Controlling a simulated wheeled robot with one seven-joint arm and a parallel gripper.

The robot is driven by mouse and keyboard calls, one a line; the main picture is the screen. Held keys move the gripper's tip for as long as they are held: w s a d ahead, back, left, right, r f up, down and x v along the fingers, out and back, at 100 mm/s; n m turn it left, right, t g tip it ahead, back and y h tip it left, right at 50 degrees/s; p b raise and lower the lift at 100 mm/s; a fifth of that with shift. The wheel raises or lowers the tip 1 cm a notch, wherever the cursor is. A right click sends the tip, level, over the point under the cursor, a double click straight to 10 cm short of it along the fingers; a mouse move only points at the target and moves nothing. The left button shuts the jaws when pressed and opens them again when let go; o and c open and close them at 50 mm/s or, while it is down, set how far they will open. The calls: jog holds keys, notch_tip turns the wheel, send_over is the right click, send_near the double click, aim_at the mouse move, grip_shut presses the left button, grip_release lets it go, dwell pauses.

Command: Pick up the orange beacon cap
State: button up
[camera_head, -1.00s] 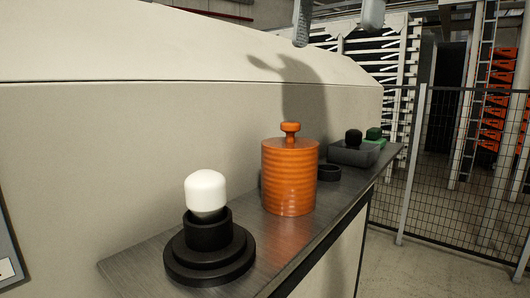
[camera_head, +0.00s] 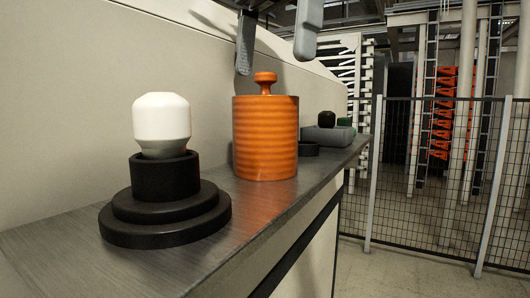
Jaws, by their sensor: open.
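The orange beacon cap (camera_head: 265,138) is a ribbed cylinder with a small round knob (camera_head: 265,80) on top. It stands upright on the grey shelf (camera_head: 275,208). To its left a white bulb (camera_head: 161,122) sits in a black stepped base (camera_head: 166,205). My gripper (camera_head: 276,54) shows at the top of the head view, with two grey fingers spread apart. It is open and empty, its fingertips on either side of and a little above the knob in the picture. Its exact depth relative to the cap I cannot tell.
Behind the cap on the shelf lie a black ring (camera_head: 308,150) and a grey tray (camera_head: 328,136) with dark green and black items. A beige housing wall (camera_head: 90,100) backs the shelf. A wire fence (camera_head: 440,180) stands at right. The shelf's front strip is clear.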

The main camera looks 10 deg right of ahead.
aim_at(265, 115)
jog(key=shift+s+a+f+p, duration=0.1)
jog(key=shift+f+p, duration=0.1)
jog(key=shift+f, duration=1.1)
jog(key=shift+a+f+p, duration=0.15)
jog(key=shift+f, duration=1.2)
jog(key=shift+s+a+f+p, duration=0.1)
jog(key=shift+f+p, duration=0.1)
jog(key=shift+f, duration=1.1)
jog(key=c, duration=1.1)
